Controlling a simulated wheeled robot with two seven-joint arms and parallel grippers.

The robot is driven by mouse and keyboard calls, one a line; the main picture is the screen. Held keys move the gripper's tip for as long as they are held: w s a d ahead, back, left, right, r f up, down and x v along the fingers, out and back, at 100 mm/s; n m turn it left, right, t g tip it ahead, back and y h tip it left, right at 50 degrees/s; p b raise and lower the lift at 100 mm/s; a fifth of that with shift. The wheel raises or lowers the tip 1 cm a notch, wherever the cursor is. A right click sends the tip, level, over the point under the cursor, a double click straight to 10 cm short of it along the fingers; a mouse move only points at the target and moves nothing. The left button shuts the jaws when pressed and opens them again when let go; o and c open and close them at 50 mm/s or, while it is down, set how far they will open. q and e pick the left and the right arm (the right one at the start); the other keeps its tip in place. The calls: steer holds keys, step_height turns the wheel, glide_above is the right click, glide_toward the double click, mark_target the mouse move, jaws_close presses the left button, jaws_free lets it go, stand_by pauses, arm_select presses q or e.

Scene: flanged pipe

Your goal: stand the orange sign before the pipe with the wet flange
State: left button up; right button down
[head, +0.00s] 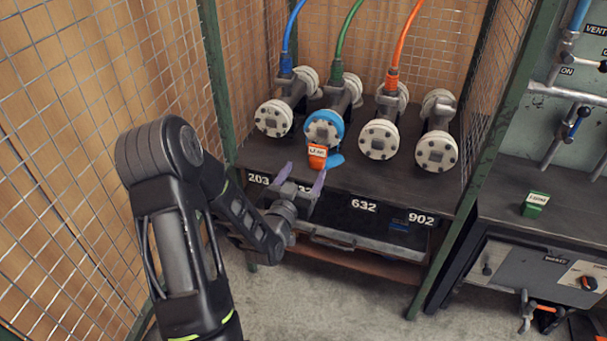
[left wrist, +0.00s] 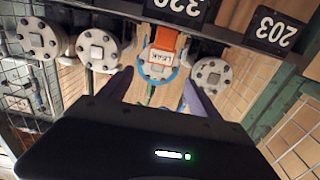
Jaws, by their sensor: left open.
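The small orange sign (head: 318,157) with a white label stands upright on the dark shelf, before the second pipe from the left. That pipe's flange (head: 323,130) has a blue wet-looking rim, and a blue patch (head: 335,161) lies below it beside the sign. In the left wrist view, which is upside down, the sign (left wrist: 162,52) covers part of the blue-rimmed flange (left wrist: 145,70). My left gripper (head: 302,178) is open, just in front of the sign at the shelf's front edge. Its fingers look apart from the sign, with nothing between them. My right gripper is not in view.
Dry pipe flanges stand left (head: 273,118) and right (head: 379,139), with another at far right (head: 436,152). A green sign (head: 536,203) stands on the right bench.

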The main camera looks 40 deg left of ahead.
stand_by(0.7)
arm_select(q)
steer(key=s+d+f+g+h, duration=0.2)
steer(key=d+f+g+h, duration=0.2)
steer(key=d+f, duration=0.65)
steer(key=s+d+f+g+h, duration=0.2)
steer(key=d+f+g+h, duration=0.1)
steer(key=d+f, duration=0.8)
steer(key=s+d+f+m+g+h, duration=0.1)
steer(key=s+d+f+g, duration=0.3)
steer(key=s+d, duration=0.4)
steer(key=s+d+f+m+g+h, duration=0.1)
steer(key=s+d+f+g, duration=0.3)
steer(key=s+d, duration=0.4)
steer(key=s+g+h, duration=0.1)
steer(key=s, duration=0.4)
steer(key=shift+s+d, duration=0.15)
steer(key=shift+s, duration=0.05)
steer(key=shift+f, duration=0.1)
steer(key=shift+c, duration=0.2)
